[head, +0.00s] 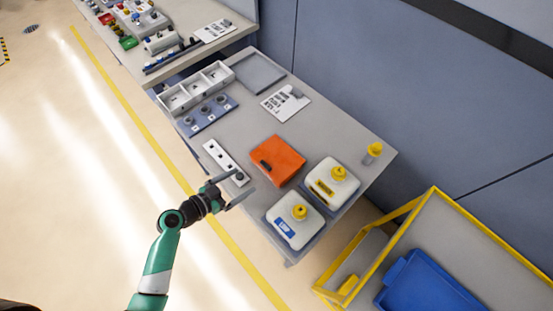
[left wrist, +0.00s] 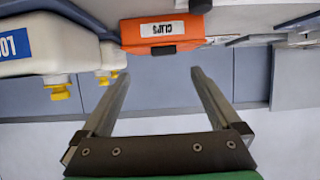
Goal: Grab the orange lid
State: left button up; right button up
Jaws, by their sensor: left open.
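The orange lid (head: 280,157) is on a flat box on the grey table, with a dark tab on its side facing my left arm. In the left wrist view the picture is upside down, and the orange box (left wrist: 185,28) shows at the top centre with a white CLIPS label and a dark tab. My left gripper (head: 234,188) is open and empty at the table's front edge, short of the box. In the left wrist view its two fingers (left wrist: 158,74) point towards the box, apart from it. My right gripper is not in view.
Two white jugs with yellow caps, one blue-labelled (head: 284,225) and one yellow-labelled (head: 322,188), stand right of the box. A white strip (head: 224,160) lies left of it. A yellow-capped bottle (head: 372,152) stands at the back corner. A yellow-framed cart (head: 403,228) is at right.

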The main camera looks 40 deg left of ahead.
pick_arm(q)
send_near(265, 165)
jog(key=w, duration=0.1)
jog(key=w+d+f, duration=0.1)
jog(key=shift+w+f, duration=0.3)
jog(key=shift+w, duration=0.05)
jog(key=x, duration=0.5)
jog(key=shift+w+a+b, duration=0.15)
jog(key=shift+a+b, duration=0.15)
jog(key=shift+a, duration=0.05)
jog(key=c, duration=1.5)
jog(key=shift+r, duration=0.1)
jog(key=shift+r, duration=0.1)
jog(key=s+d+r+p, duration=0.2)
jog(key=d+r+p, duration=0.1)
jog(key=d+r, duration=0.1)
jog(key=s+d+r+p, duration=0.2)
jog(key=d+r+p, duration=0.1)
jog(key=d+r, duration=0.1)
jog(key=s+d+r+p, duration=0.2)
jog(key=d+r+p, duration=0.1)
jog(key=d+r, duration=0.1)
jog(key=shift+s+d+r, duration=0.15)
jog(key=shift+d+r, duration=0.15)
jog(key=shift+r, duration=0.1)
